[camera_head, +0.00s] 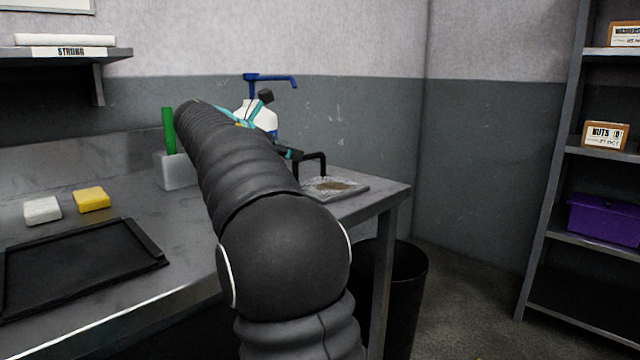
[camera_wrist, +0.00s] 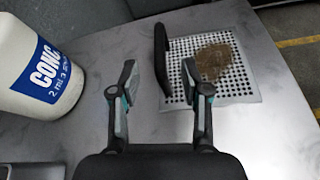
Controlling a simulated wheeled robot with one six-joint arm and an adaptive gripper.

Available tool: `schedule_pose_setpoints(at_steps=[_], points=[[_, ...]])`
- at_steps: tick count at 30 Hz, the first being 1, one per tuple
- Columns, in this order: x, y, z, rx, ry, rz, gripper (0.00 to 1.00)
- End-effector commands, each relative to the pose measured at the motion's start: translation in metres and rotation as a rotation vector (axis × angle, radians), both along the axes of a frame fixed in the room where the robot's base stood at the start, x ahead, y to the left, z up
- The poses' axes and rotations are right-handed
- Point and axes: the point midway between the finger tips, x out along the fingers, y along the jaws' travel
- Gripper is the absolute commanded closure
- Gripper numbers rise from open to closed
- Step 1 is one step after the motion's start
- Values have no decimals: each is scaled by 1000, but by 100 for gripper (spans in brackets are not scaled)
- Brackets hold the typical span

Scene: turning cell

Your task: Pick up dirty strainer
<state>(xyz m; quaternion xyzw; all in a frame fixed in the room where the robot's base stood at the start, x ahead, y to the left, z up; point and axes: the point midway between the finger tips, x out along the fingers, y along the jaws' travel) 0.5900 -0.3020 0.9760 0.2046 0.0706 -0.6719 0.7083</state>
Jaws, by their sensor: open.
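The dirty strainer is a pale perforated square plate with a brown stain and a black upright handle. It lies flat on the right end of the metal bench in the head view (camera_head: 352,190) and at the upper right of the wrist view (camera_wrist: 247,84). My gripper (camera_wrist: 160,80) is open, its two fingers apart. In the wrist view the black handle appears in the gap between the fingertips; I cannot tell how deep it sits there. In the head view my arm hides much of the gripper (camera_head: 287,153).
A white bottle with a blue label (camera_wrist: 38,75) stands close left of my gripper; its blue pump (camera_head: 268,79) shows behind my arm. A black bin (camera_head: 405,285) stands by the bench's right end. A black tray (camera_head: 75,268), yellow sponge (camera_head: 91,199) and white block (camera_head: 42,210) lie left.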

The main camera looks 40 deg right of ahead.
Motion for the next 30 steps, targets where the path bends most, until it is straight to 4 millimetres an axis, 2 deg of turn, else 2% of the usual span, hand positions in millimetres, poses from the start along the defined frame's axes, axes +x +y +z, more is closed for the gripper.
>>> schedule_pose_setpoints(at_steps=[1, 6, 16, 25, 30], points=[[0, -10, -5, 1, 3, -4, 53], [3, -33, -14, 0, 1, -2, 53], [5, -50, -22, 1, 1, 0, 53], [8, -86, -38, 1, 0, -1, 53], [8, -90, -39, 1, 0, 0, 53]])
